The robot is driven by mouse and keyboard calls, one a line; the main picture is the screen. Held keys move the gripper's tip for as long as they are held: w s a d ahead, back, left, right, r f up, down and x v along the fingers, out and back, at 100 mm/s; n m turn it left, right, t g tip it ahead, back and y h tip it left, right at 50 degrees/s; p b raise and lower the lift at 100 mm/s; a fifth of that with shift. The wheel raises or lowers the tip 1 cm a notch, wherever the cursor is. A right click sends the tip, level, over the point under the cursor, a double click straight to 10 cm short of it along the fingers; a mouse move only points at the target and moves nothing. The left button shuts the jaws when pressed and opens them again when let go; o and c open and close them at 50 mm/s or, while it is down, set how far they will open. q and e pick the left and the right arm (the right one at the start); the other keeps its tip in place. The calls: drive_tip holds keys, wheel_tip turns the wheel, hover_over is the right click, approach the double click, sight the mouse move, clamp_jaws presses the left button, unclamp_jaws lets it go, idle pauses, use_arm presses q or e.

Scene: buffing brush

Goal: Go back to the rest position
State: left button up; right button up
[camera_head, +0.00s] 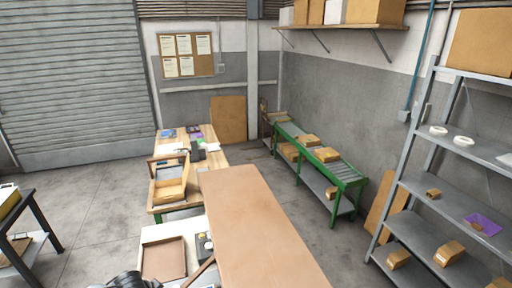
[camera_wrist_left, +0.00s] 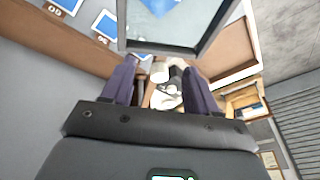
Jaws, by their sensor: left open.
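My left gripper (camera_wrist_left: 160,78) shows in the left wrist view with its two dark purple fingers spread apart. Behind the gap between them are small white and dark items (camera_wrist_left: 167,96) that I cannot make out; nothing is clearly gripped. In the head view a dark part of my left arm shows at the bottom edge, and its fingers cannot be made out. My right gripper is in neither view. I cannot pick out a buffing brush for certain.
A big brown panel (camera_head: 250,225) fills the front centre of the head view. Left of it are a white-topped table (camera_head: 156,232) and a brown tray (camera_head: 165,259). Behind stand a wooden workbench (camera_head: 208,160) and a green roller conveyor (camera_head: 345,172). Grey shelves (camera_head: 440,195) stand right. Open floor (camera_head: 100,190) lies left.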

use_arm(q)
drive_tip(key=s+d+n+y+p, duration=0.1)
drive_tip(key=s+d, duration=0.4)
drive_tip(key=s, duration=0.7)
drive_tip(key=s+d+n+p, duration=0.1)
drive_tip(key=s+d, duration=0.3)
drive_tip(key=s, duration=0.7)
drive_tip(key=s+d+r+n, duration=0.2)
drive_tip(key=s+r, duration=0.4)
drive_tip(key=s, duration=0.5)
drive_tip(key=shift+d+g+h, duration=0.3)
drive_tip(key=shift+r, duration=0.1)
drive_tip(key=shift+a, duration=0.1)
